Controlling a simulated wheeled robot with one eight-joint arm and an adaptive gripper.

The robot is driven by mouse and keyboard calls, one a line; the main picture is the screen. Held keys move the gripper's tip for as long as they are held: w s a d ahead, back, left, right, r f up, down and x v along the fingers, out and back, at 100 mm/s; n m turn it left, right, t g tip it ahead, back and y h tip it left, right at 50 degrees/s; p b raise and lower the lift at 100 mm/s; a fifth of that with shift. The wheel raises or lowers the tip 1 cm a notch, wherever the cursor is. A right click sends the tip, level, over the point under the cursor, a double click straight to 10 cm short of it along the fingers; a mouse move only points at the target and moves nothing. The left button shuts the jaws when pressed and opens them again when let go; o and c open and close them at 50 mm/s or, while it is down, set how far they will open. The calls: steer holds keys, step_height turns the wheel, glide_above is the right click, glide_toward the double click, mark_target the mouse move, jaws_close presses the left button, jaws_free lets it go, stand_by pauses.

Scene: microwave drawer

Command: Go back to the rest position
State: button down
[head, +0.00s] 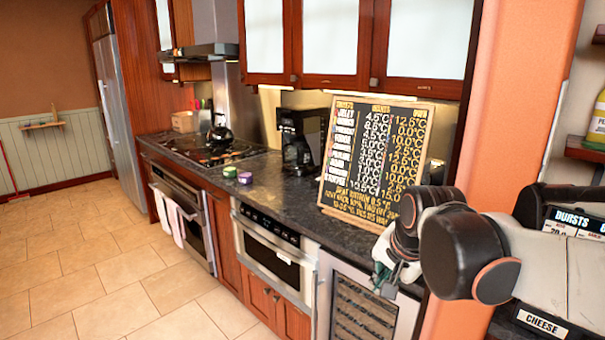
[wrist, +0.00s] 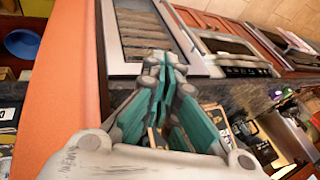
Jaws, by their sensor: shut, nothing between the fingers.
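My gripper (head: 384,283) hangs at the right in the head view, in front of the counter edge and close to the wine cooler. Part of it is hidden behind my dark arm links. In the wrist view my gripper (wrist: 164,68) shows its teal fingers together, with nothing held between them. The microwave drawer (head: 275,265) is a steel-fronted unit under the counter, left of my gripper and apart from it. Its front looks flush with the cabinets. It also shows in the wrist view (wrist: 228,48).
A menu board (head: 372,150) leans on the counter (head: 290,207) behind my gripper. A wine cooler (head: 362,305) stands below. An orange wall end (head: 505,100) and shelves are close on the right. The tiled floor (head: 100,265) at left is clear.

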steer(key=s+d+f+n, duration=0.1)
steer(key=s+n, duration=0.3)
steer(key=s, duration=0.4)
steer(key=s+d+f+n+t, duration=0.1)
steer(key=s+n, duration=0.3)
steer(key=s, duration=0.4)
steer(key=shift+s+d+f+n+t+h, duration=0.35)
steer(key=shift+d+f, duration=0.2)
steer(key=shift+d, duration=0.35)
steer(key=shift+w, duration=0.1)
